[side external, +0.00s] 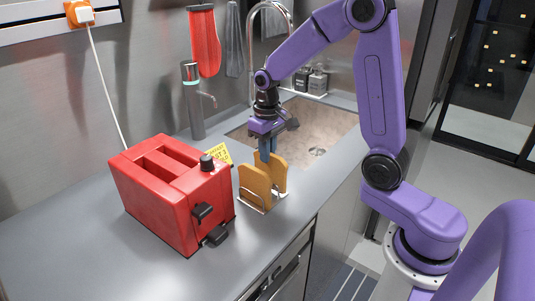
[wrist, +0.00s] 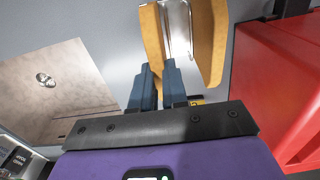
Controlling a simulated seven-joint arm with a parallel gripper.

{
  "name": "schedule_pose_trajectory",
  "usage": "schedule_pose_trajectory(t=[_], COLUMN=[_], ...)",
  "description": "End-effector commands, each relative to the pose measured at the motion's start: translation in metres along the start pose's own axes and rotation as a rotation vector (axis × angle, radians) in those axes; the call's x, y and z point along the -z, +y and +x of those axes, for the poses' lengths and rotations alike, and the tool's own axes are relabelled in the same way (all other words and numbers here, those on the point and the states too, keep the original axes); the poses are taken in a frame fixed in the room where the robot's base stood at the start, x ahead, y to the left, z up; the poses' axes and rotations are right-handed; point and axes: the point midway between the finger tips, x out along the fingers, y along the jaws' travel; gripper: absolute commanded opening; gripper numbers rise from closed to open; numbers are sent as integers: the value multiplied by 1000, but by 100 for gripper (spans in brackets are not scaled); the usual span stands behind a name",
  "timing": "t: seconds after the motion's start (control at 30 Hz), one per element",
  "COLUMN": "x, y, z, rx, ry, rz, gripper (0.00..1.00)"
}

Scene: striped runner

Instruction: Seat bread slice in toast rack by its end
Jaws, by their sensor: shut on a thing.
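Two tan bread slices stand side by side at a small metal toast rack (side external: 262,208) on the counter. My gripper (side external: 266,150) points down, its blue fingers shut on the top of the slice nearer the sink (side external: 279,172). In the wrist view this held slice (wrist: 152,35) sits between the fingertips (wrist: 157,72), along the left side of the rack's metal (wrist: 178,25). The other slice (side external: 254,187) stands upright on the toaster side; it also shows in the wrist view (wrist: 212,40). I cannot tell whether the held slice's lower end touches the rack's base.
A red toaster (side external: 170,195) with black levers stands close on the left of the rack. A yellow card (side external: 218,153) lies behind it. The sink (side external: 325,125) with a curved tap is behind. The counter's front edge is near the rack's right; the counter front left is clear.

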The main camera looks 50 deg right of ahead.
Motion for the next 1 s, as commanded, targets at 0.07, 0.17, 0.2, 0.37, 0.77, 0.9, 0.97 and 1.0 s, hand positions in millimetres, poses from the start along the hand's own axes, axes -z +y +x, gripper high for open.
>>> schedule_pose_trajectory(t=[0.07, 0.17, 0.2, 0.37, 0.77, 0.9, 0.97, 1.0], x=[0, 0, 0, 0, 0, 0, 0, 1], y=[0, 0, 0, 0, 0, 0, 0, 0], z=[8, 11, 11, 10, 13, 13, 10, 8], rx=[0, 0, 0, 0, 0, 0, 0, 0], ry=[-2, 1, 1, 1, 1, 2, 3, 4], rz=[0, 1, 1, 1, 1, 1, 1, 1], gripper=[0, 0, 0, 0, 39, 39, 39, 39])
